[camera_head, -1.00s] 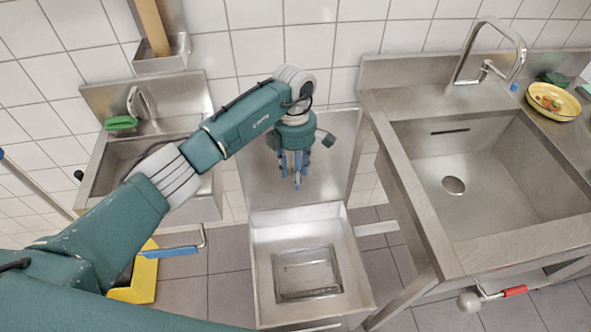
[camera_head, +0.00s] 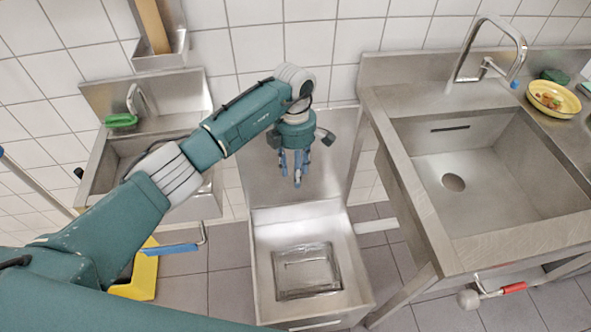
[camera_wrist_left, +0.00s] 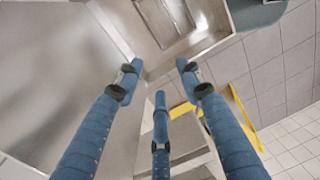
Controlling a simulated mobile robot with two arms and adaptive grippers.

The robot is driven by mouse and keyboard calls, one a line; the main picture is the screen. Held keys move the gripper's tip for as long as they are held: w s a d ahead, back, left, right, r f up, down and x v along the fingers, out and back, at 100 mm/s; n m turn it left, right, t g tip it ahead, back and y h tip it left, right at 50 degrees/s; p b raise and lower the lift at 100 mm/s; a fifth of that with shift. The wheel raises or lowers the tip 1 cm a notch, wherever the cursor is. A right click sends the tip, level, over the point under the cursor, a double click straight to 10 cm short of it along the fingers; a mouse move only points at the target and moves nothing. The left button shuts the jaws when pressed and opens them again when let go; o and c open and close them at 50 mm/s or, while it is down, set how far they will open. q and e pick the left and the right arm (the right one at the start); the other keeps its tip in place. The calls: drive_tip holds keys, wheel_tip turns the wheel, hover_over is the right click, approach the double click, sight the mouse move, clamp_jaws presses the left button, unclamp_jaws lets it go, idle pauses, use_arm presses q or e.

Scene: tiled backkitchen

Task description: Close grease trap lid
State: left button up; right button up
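The grease trap is an open steel box (camera_head: 264,262) on the floor between the two sinks. Its steel lid (camera_head: 254,170) stands raised at the back of the box, near the tiled wall. My left gripper (camera_head: 298,172) hangs fingers down in front of the lid, above the box's rear edge, and hides part of the lid. In the left wrist view its three blue fingers (camera_wrist_left: 160,95) are spread with nothing between them. The lid fills the left of that view (camera_wrist_left: 60,75), and the box shows at the top (camera_wrist_left: 150,35). My right gripper is not in view.
A steel sink unit (camera_head: 415,205) stands close on the right of the trap. A small hand sink (camera_head: 100,178) is on the left. A yellow item (camera_head: 145,275) stands on the floor left of the box. A yellow bowl (camera_head: 553,112) sits on the right counter.

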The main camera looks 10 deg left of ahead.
use_arm(q)
wheel_tip(320, 180, up, 12)
drive_tip(key=w, duration=0.1)
drive_tip(key=shift+a, duration=0.2)
idle(0.3)
